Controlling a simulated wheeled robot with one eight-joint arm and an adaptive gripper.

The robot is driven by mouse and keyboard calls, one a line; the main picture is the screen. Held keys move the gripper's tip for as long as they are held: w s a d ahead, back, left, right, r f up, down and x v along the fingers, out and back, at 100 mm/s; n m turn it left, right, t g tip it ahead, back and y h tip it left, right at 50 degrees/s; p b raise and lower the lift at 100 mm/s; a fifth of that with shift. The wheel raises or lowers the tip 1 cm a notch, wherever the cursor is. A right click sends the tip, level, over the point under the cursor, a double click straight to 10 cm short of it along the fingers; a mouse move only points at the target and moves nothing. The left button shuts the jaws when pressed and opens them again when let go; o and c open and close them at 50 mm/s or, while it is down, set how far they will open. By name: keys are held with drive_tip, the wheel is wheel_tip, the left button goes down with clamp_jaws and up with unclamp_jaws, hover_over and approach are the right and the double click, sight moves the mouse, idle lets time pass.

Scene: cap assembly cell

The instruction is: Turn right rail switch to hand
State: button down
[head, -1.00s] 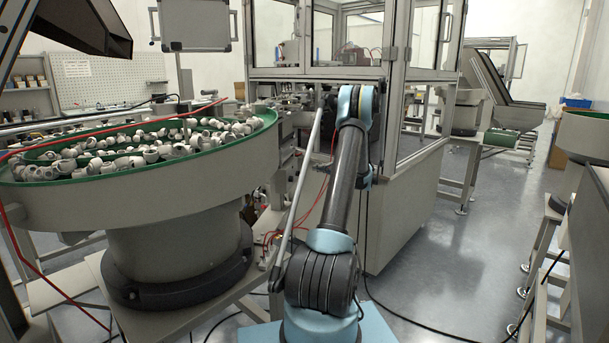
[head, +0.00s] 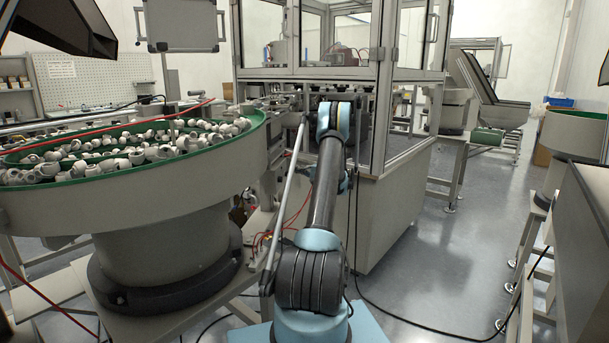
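My arm reaches forward from the lower middle of the head view to the front of the glazed machine cabinet (head: 400,205). Its far end is close to the cabinet's front opening, beside the feed rail (head: 284,101) that runs from the bowl feeder. My gripper is hidden behind my own wrist, so its fingers and anything between them do not show. I cannot make out the right rail switch; it is too small or hidden behind the arm.
A large bowl feeder (head: 190,192) with a green rim and many white caps stands at left. Red tubes (head: 292,215) and a black cable (head: 420,315) hang or lie near the arm. Another bowl (head: 575,136) stands at right. Open floor (head: 440,262) lies between.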

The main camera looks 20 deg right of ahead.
sight(286, 174)
drive_tip(key=shift+s+a, duration=1.25)
drive_tip(key=shift+s, duration=0.2)
